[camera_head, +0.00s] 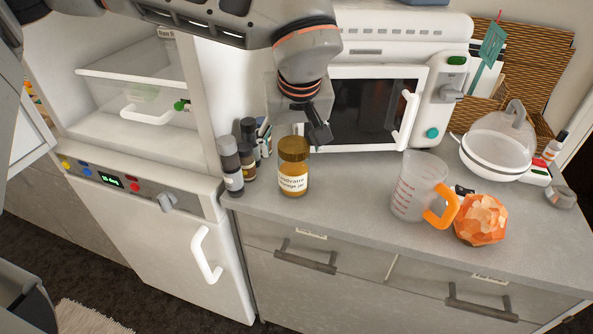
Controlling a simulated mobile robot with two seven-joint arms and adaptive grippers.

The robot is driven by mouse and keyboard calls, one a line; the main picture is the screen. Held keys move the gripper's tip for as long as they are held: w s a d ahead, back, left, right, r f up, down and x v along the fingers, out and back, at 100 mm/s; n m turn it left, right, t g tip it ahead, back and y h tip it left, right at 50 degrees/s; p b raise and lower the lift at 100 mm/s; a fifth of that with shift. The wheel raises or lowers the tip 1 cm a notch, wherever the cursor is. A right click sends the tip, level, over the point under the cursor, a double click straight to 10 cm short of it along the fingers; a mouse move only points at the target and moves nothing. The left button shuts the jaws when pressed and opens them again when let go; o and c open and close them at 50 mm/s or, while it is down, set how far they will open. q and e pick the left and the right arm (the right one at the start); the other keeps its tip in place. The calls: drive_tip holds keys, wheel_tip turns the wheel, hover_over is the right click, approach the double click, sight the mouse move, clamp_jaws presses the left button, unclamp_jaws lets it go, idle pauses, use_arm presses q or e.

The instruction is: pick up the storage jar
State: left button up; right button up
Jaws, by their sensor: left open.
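The storage jar (293,181) is an amber jar with a golden-brown lid and a white label. It stands upright on the grey counter near its front left part. My left gripper (315,134) reaches down from above, just behind and to the right of the jar's lid. It is open and empty, with dark fingers. One finger is partly hidden, and I cannot tell whether it touches the lid.
Dark-capped shakers (231,166) stand close left of the jar. A microwave (368,72) is behind. A measuring jug (417,186) with an orange handle, an orange faceted object (481,220) and a clear-lidded white bowl (495,150) stand right. Counter between jar and jug is clear.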

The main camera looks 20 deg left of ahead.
sight(294, 163)
use_arm(q)
drive_tip(key=x, duration=0.7)
drive_tip(key=shift+s+d+f, duration=0.2)
drive_tip(key=shift+d+f, duration=0.1)
drive_tip(key=shift+d, duration=0.1)
drive_tip(key=shift+r, duration=0.1)
drive_tip(key=c, duration=1.6)
